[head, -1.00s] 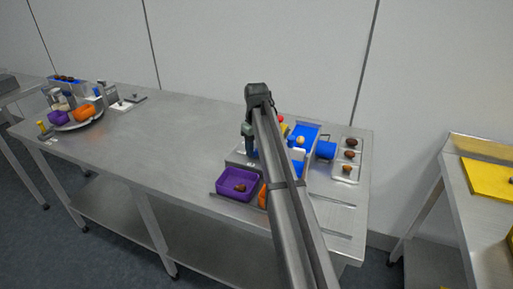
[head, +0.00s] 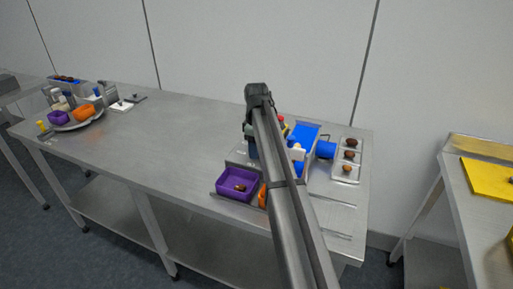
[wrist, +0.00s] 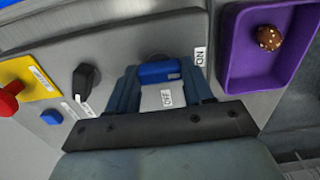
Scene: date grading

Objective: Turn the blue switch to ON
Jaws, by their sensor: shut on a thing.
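The blue switch (wrist: 160,71) is on the grey panel in the wrist view, between the two fingers of my gripper (wrist: 161,86). My gripper is shut on it. A white OFF label (wrist: 166,97) shows between the fingers, below the switch in the picture. A white ON label (wrist: 201,55) is to its right, outside the right finger. I cannot tell exactly which label the switch points to. In the head view my arm hides the switch, and my gripper (head: 251,146) is partly hidden too.
A black knob (wrist: 86,82), a blue button (wrist: 52,116) and a red button (wrist: 9,99) on a yellow plate are left of my gripper. A purple bin (wrist: 235,62) holding a brown date (wrist: 269,38) is close on the right. The middle of the table (head: 170,130) is clear.

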